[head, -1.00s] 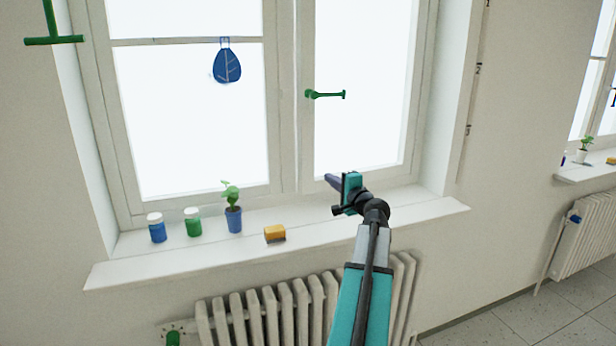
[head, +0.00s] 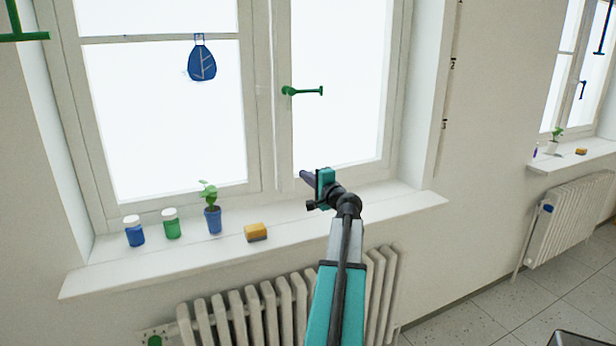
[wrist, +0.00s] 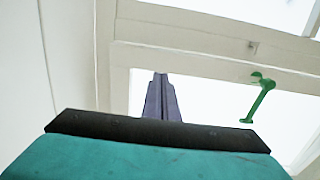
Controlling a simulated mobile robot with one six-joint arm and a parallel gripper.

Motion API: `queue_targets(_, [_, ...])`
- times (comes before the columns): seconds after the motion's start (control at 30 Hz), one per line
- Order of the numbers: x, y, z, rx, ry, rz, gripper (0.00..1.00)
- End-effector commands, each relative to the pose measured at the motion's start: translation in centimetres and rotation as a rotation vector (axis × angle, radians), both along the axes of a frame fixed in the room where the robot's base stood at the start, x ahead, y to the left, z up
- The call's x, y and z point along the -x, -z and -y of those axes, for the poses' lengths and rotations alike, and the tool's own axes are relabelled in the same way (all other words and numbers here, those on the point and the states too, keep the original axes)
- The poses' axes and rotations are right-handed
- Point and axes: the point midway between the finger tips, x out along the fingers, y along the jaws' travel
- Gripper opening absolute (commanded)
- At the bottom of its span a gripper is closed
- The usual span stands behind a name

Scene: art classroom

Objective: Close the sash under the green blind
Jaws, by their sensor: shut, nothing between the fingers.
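The near window has a right-hand sash (head: 385,90) with a green handle (head: 302,91) on its left stile, lying level and pointing right. I cannot tell whether this sash is flush or slightly ajar. No blind cloth shows; a green T-shaped bar (head: 25,36) hangs at the upper left. My gripper (head: 305,178) is shut and empty, in front of the sash's lower part, below the handle and apart from it. In the wrist view its fingers (wrist: 161,98) are together, and the green handle (wrist: 260,99) is to their right.
The sill (head: 330,220) holds a blue jar (head: 134,234), a green jar (head: 171,226), a potted plant (head: 212,216) and a yellow sponge (head: 256,232). A blue leaf ornament (head: 202,62) hangs at the left pane. A radiator (head: 250,306) stands below.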

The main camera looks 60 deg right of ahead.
Motion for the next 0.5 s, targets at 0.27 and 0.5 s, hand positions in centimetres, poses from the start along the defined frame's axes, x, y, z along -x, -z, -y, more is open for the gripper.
queue_targets(0.27, [-2.7,-0.2,1.8,0.000,-0.001,0.000,0.00])
queue_targets(0.5, [-4.9,-0.2,3.1,-0.001,0.000,0.001,0.00])
